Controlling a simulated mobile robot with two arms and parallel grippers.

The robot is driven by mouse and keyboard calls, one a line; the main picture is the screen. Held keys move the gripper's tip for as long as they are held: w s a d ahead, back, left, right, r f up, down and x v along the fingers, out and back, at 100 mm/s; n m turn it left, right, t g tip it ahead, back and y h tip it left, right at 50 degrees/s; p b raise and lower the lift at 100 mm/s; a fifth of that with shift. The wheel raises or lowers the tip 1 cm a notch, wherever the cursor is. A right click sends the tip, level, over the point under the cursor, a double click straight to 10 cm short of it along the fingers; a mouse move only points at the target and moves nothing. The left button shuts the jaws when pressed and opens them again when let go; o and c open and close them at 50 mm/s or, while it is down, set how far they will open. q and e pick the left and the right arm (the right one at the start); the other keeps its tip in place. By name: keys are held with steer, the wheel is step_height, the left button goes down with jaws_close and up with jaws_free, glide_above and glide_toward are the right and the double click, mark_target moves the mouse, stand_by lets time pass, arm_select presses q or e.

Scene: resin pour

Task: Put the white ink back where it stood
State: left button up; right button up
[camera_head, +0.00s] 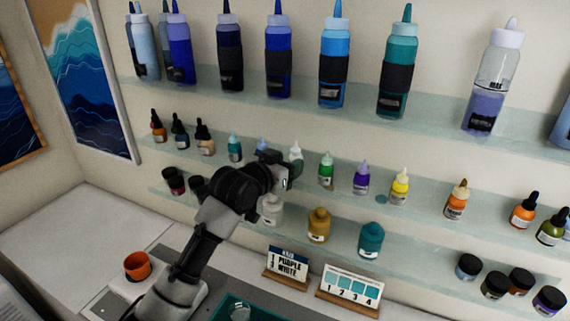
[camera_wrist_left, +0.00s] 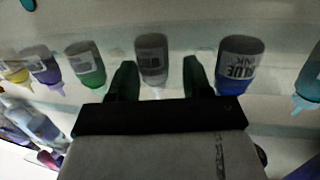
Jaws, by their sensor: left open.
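The white ink (camera_head: 296,152) is a small bottle with a pale tip on the middle shelf, between the blue ink and the green ink. My left gripper (camera_head: 284,172) is in front of it and hides its lower part. In the left wrist view, which is upside down, the white ink (camera_wrist_left: 152,60) looks greyish with a dark label. It stands between the two fingertips of my open left gripper (camera_wrist_left: 159,75), with a gap on each side. I cannot tell how deep it sits between the fingers. My right gripper is not in view.
The blue ink (camera_wrist_left: 240,65) and green ink (camera_wrist_left: 86,64) stand close beside the fingers. Larger squeeze bottles (camera_head: 334,68) line the shelf above, jars (camera_head: 318,225) the shelf below.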

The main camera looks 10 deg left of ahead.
arm_select(q)
steer(key=shift+s+d+f, duration=0.1)
steer(key=shift+d+f, duration=0.2)
steer(key=shift+f, duration=0.4)
steer(key=r+b+v, duration=0.1)
steer(key=b+v, duration=0.4)
steer(key=v, duration=0.6)
steer(key=shift+r, duration=0.25)
steer(key=shift+a, duration=0.1)
